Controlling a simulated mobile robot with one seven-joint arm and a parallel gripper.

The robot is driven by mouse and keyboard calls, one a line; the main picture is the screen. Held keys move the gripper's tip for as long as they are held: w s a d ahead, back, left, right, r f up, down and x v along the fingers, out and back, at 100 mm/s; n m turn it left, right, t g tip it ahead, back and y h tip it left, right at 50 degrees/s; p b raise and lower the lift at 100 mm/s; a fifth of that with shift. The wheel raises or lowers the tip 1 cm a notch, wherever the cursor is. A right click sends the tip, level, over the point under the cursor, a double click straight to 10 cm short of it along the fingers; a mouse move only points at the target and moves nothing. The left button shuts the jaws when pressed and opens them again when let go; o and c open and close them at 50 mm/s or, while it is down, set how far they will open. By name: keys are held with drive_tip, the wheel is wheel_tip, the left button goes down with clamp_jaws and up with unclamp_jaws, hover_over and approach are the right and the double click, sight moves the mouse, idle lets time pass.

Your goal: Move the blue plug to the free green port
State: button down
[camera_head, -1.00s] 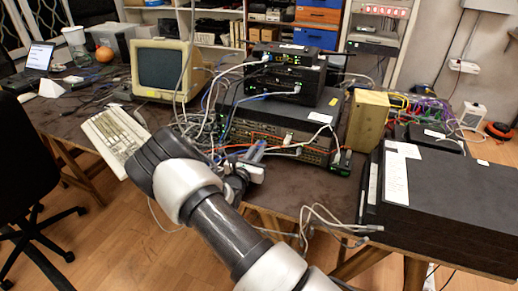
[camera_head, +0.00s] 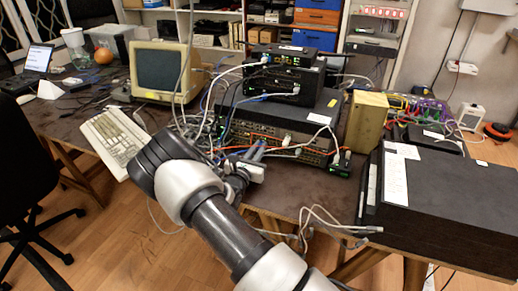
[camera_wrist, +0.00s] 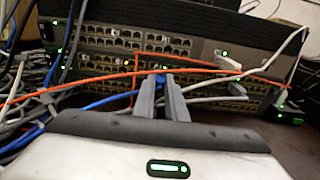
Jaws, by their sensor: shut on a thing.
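My gripper (camera_wrist: 162,80) points at the front of the rack switches (camera_wrist: 105,40) in the wrist view. Its two grey fingers are shut on the blue plug (camera_wrist: 160,77), of which only a little shows between the tips, close to the port rows. I cannot tell whether the plug is seated in a port. Small green lights show near the tips, but I cannot tell which port is the free green one. In the head view my gripper (camera_head: 256,153) is in front of the stacked switches (camera_head: 283,117), and the plug is hidden.
Orange cables (camera_wrist: 85,83) cross the switch front close to my fingers. A grey cable (camera_wrist: 215,98) runs to the right, and a cable bundle (camera_wrist: 22,100) hangs at left. In the head view, a gold box (camera_head: 367,121) and a large black case (camera_head: 440,205) stand to the right.

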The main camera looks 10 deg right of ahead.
drive_tip(key=shift+w+d, duration=0.2)
drive_tip(key=shift+w, duration=0.05)
idle(0.3)
drive_tip(key=c, duration=1.7)
unclamp_jaws()
drive_tip(key=p+v, duration=0.2)
drive_tip(key=v, duration=1.5)
drive_tip(key=shift+s+a, duration=0.1)
drive_tip(key=shift+s, duration=0.1)
drive_tip(key=shift+r, duration=0.1)
